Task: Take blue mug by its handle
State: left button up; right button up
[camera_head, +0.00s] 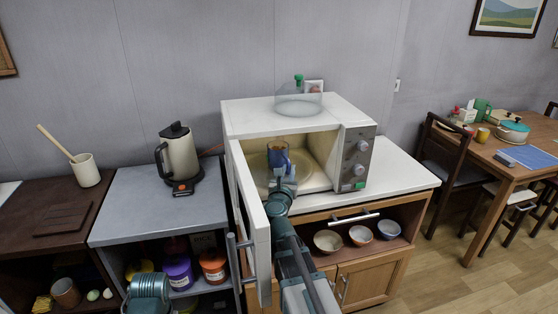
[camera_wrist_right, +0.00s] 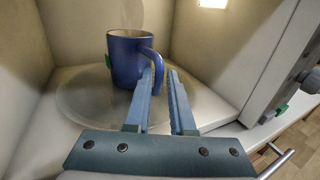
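The blue mug (camera_head: 278,156) stands upright inside the open microwave (camera_head: 330,155), on its round plate. In the right wrist view the mug (camera_wrist_right: 126,60) has its handle (camera_wrist_right: 156,62) turned right, towards my fingers. My right gripper (camera_head: 285,176) reaches into the microwave from the front. In the wrist view my right gripper (camera_wrist_right: 161,74) is open, with a gap between its two fingers. The fingertips are at the handle, the left finger overlapping it in the picture; contact cannot be told. My left gripper's fingers are not seen.
The microwave door (camera_head: 251,215) stands open just left of my right arm. A glass dome (camera_head: 298,103) sits on top. A kettle (camera_head: 180,155) stands on the grey counter; several bowls (camera_head: 328,241) sit on the shelf below.

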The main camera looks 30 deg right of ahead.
aim_at(281, 160)
jog(key=shift+x, duration=2.75)
jog(key=shift+a+r, duration=0.1)
jog(key=shift+r, duration=0.05)
grip_shut()
